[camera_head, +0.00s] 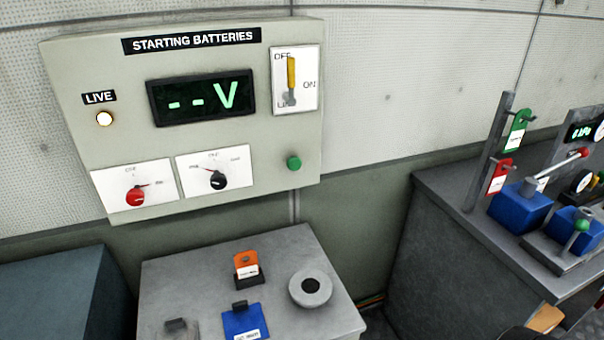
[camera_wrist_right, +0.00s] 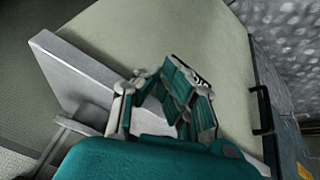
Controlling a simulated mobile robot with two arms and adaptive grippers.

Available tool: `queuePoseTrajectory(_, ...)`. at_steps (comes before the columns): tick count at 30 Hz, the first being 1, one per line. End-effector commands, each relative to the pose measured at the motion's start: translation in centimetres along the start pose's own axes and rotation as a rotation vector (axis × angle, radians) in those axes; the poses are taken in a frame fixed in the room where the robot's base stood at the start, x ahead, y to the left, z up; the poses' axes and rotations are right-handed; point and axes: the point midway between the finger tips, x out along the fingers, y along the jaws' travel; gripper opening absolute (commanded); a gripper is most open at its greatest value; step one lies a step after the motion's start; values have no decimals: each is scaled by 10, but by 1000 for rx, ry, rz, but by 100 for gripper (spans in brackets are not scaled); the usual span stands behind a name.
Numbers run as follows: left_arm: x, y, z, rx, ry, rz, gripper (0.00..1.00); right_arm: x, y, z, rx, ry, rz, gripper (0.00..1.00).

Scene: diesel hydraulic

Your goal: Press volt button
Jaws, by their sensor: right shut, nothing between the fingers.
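A pale grey panel (camera_head: 190,60) labelled STARTING BATTERIES is on the wall in the head view. A round green button (camera_head: 293,163), with no label that I can read, sits at its lower right. The dark display (camera_head: 202,98) above and left of the button reads "--V" in green. My right gripper (camera_wrist_right: 160,82) shows only in the right wrist view. It is shut and empty, in front of a large pale surface, and the button does not show there. My left gripper is in neither view.
The panel also has a lit LIVE lamp (camera_head: 104,118), a red knob (camera_head: 136,196), a black knob (camera_head: 218,180) and a yellow-handled switch (camera_head: 292,78). Below stands a grey cabinet (camera_head: 200,270) with tags and a round fitting (camera_head: 311,288). A dark bench (camera_head: 440,220) stands at the right.

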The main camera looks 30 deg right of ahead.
Motion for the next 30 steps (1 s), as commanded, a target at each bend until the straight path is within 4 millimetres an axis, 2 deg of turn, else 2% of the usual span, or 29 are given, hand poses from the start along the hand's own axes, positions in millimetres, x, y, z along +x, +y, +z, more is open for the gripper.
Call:
queuePoseTrajectory(4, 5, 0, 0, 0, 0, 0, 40, -38, 25, -28, 16, 85, 61, 0)
queuePoseTrajectory(9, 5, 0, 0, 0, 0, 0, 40, -57, 89, -85, 19, 313, 242, 0)
queuePoseTrajectory(14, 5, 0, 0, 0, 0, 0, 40, -75, 142, -134, -27, 534, 395, 0)
queuePoseTrajectory(19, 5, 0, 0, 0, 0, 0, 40, -115, 194, -193, -151, 817, 561, 0)
queuePoseTrajectory(24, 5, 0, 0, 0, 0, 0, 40, -165, 222, -243, -376, 1091, 682, 0)
queuePoseTrajectory(30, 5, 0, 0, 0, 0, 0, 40, -207, 227, -275, -727, 1309, 721, 0)
